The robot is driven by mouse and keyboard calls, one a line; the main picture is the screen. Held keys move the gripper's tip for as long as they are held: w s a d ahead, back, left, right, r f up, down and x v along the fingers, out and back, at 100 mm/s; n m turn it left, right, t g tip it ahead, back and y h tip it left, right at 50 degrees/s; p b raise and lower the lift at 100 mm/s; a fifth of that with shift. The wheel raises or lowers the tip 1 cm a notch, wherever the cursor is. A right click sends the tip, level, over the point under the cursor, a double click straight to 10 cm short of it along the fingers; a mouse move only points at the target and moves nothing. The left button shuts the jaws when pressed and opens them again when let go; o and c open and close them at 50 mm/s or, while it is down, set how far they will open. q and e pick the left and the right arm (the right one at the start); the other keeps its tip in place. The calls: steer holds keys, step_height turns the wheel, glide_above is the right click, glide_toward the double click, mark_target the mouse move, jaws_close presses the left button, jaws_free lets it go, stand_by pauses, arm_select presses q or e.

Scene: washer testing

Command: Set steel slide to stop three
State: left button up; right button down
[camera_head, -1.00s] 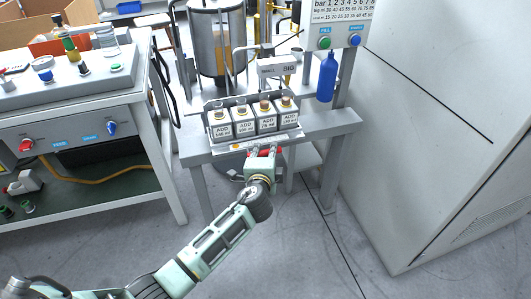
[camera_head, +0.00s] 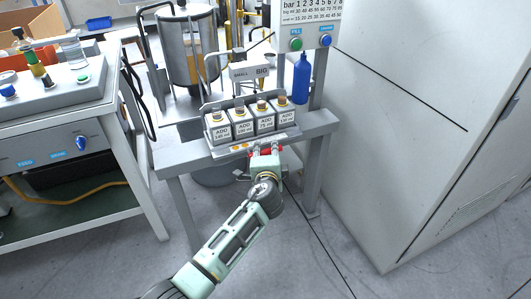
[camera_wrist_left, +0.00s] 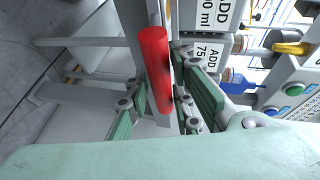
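The red bar-shaped handle (camera_head: 265,150) is in front of the row of ADD boxes. In the wrist view the red handle (camera_wrist_left: 155,75) runs up and down the picture, between the fingers of my left gripper (camera_wrist_left: 160,105). In the head view my left gripper (camera_head: 264,156) is at the handle, its fingers overlapping it. I cannot tell whether they press on it. A steel strip (camera_head: 240,149) with orange marks runs along the front of the boxes; stop marks are too small to read. My right gripper is not in view.
Several ADD boxes (camera_head: 244,124) stand in a row on the grey bench (camera_head: 318,122). Behind them are a metal tank (camera_head: 187,50) and a BIG/SMALL sign (camera_head: 250,71). Another workbench (camera_head: 60,140) stands left.

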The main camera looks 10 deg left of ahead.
arm_select(q)
steer(key=shift+o, duration=1.2)
steer(key=v, duration=1.2)
